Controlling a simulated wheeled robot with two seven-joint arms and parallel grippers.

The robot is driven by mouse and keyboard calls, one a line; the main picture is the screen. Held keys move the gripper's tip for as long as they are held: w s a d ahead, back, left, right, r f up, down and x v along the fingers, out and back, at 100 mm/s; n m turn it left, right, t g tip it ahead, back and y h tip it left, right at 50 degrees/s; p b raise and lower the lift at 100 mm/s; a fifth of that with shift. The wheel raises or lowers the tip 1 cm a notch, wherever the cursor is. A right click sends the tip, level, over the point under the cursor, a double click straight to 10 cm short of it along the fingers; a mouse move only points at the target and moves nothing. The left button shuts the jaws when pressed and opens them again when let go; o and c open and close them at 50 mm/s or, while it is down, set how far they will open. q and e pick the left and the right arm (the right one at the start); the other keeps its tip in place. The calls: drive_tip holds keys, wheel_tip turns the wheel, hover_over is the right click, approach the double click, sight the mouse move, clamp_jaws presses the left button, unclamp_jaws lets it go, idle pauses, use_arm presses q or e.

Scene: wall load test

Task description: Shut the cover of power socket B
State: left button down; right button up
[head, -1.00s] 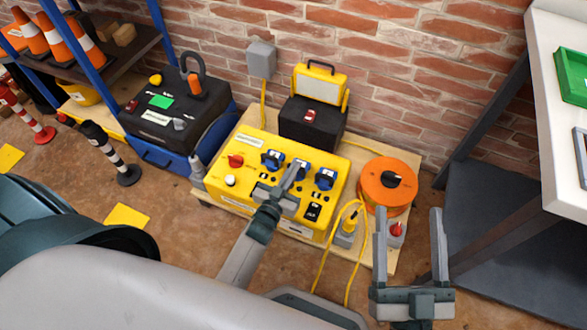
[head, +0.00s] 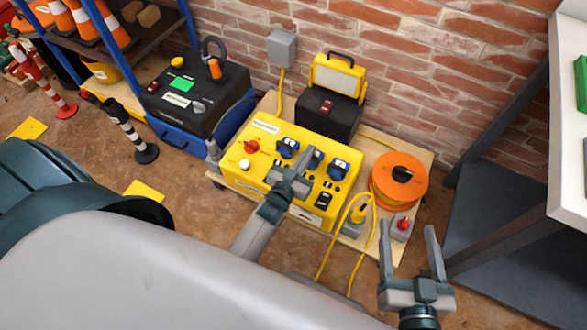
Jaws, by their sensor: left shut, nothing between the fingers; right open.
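The yellow power box (head: 262,150) lies on a wooden board, with a row of three blue sockets on its top: left (head: 288,147), middle (head: 316,160) and right (head: 338,169). Their letters are too small to read, so I cannot tell which is B or how its cover stands. My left gripper (head: 305,158) is shut and empty over the box, at the middle socket and partly hiding it. I cannot tell whether it touches. My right gripper (head: 409,236) is open and empty, right of the box and in front of the orange reel.
The box also carries a red knob (head: 251,146) and a white button (head: 244,164). A yellow cable (head: 345,225) loops in front of the orange reel (head: 399,178). A work lamp (head: 340,76) on a black case stands behind. A brick wall closes the back.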

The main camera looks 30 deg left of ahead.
use_arm(q)
drive_tip(key=s+p, duration=0.1)
drive_tip(key=s, duration=0.8)
drive_tip(key=shift+s, duration=0.3)
use_arm(e)
wheel_tip(320, 180, down, 6)
drive_tip(key=s+d+g+h, duration=0.1)
drive_tip(key=s+d+g, duration=0.1)
drive_tip(key=g, duration=0.2)
drive_tip(key=shift+s, duration=0.35)
use_arm(q)
drive_tip(key=shift+r, duration=0.1)
use_arm(e)
drive_tip(key=shift+d, duration=0.1)
